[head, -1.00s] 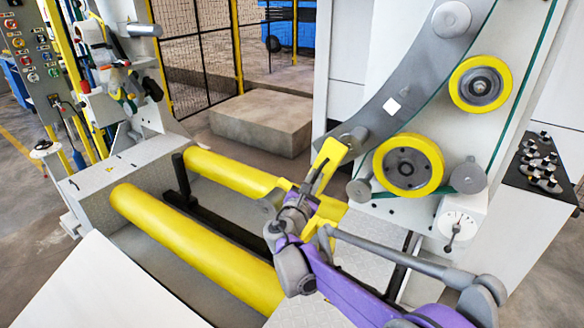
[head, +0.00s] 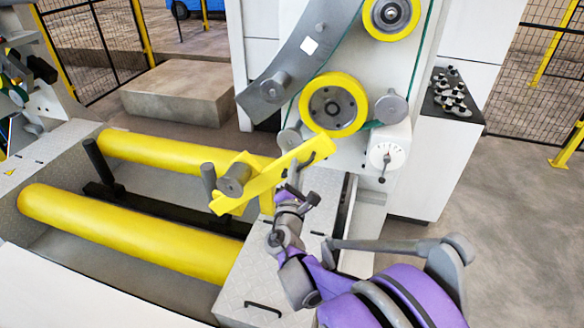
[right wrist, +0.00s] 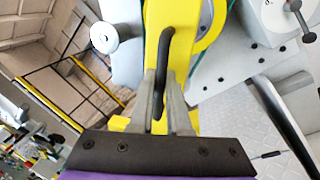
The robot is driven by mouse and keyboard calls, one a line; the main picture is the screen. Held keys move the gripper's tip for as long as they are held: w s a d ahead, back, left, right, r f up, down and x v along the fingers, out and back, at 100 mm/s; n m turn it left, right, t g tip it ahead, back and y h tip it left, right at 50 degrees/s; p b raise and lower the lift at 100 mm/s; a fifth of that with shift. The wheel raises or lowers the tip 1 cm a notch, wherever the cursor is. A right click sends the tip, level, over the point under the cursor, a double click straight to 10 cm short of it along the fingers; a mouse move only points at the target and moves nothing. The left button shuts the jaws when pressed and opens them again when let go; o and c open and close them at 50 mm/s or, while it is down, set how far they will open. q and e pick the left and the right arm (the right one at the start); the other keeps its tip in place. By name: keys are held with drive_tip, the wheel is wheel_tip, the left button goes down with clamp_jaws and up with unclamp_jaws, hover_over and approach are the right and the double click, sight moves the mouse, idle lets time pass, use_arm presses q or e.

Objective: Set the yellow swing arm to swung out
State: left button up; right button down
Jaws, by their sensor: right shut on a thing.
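The yellow swing arm (head: 268,178) slants from below the yellow-rimmed wheel down to the left in the head view, with a grey roller (head: 234,180) at its lower left end. It reaches out over the near end of the far yellow roller. In the right wrist view the yellow arm (right wrist: 182,45) fills the upper middle, with a black bar handle (right wrist: 164,50) on it. My right gripper (right wrist: 160,88) is shut on this handle, one finger on each side. In the head view my right gripper (head: 290,192) is at the swing arm's near side. My left gripper is out of view.
Two long yellow rollers (head: 130,232) lie in the machine bed on the left. A white machine panel with a yellow-rimmed wheel (head: 350,88) and a dial (head: 382,156) stands behind the arm.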

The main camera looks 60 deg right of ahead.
drive_tip(key=shift+s+f, duration=0.15)
drive_tip(key=shift+f, duration=0.1)
drive_tip(key=c, duration=1.3)
unclamp_jaws()
drive_tip(key=shift+a, duration=0.1)
drive_tip(key=shift+o, duration=0.7)
drive_tip(key=shift+s+d, duration=0.15)
drive_tip(key=shift+d, duration=0.05)
drive_tip(key=shift+a, duration=0.3)
drive_tip(key=v, duration=1)
